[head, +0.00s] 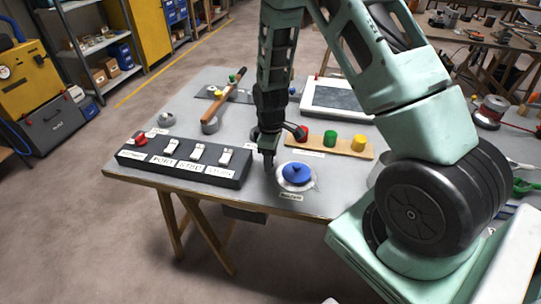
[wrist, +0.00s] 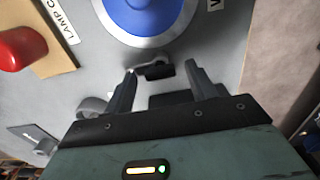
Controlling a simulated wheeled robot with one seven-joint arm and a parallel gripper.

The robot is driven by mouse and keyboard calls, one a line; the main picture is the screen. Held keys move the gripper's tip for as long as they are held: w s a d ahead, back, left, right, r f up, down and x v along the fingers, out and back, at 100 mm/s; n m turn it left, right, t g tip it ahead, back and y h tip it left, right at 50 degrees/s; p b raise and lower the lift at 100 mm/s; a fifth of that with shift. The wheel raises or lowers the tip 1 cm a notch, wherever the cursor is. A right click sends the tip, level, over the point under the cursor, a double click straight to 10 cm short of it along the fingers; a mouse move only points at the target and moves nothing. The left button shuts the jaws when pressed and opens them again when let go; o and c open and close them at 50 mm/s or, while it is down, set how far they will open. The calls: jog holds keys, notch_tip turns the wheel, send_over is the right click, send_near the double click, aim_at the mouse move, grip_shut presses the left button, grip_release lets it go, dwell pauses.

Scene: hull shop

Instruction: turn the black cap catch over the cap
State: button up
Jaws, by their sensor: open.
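The blue cap (head: 296,173) sits in a pale ring near the front edge of the grey table. It also shows at the top of the wrist view (wrist: 146,14), partly cut off. The black cap catch (wrist: 154,71) is a small dark piece just outside the ring, beside the cap and not over it. My gripper (head: 268,161) points down just left of the cap. In the wrist view its open fingers (wrist: 160,70) stand on either side of the catch, with gaps. I cannot make out the catch in the head view.
A black switch box (head: 185,160) with a red button stands left of my gripper. A wooden board (head: 318,146) with red, green and yellow caps lies just behind. A wooden-handled lever (head: 228,92) and a framed dark panel (head: 340,98) are farther back.

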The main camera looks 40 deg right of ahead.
jog(key=shift+f, duration=0.1)
jog(key=c, duration=1)
jog(key=shift+m, duration=0.3)
jog(key=m, duration=0.8)
jog(key=shift+m, duration=0.4)
jog(key=m, duration=0.4)
jog(key=shift+w+m+p, duration=0.1)
jog(key=shift+m+p, duration=0.4)
jog(key=shift+m, duration=1.7)
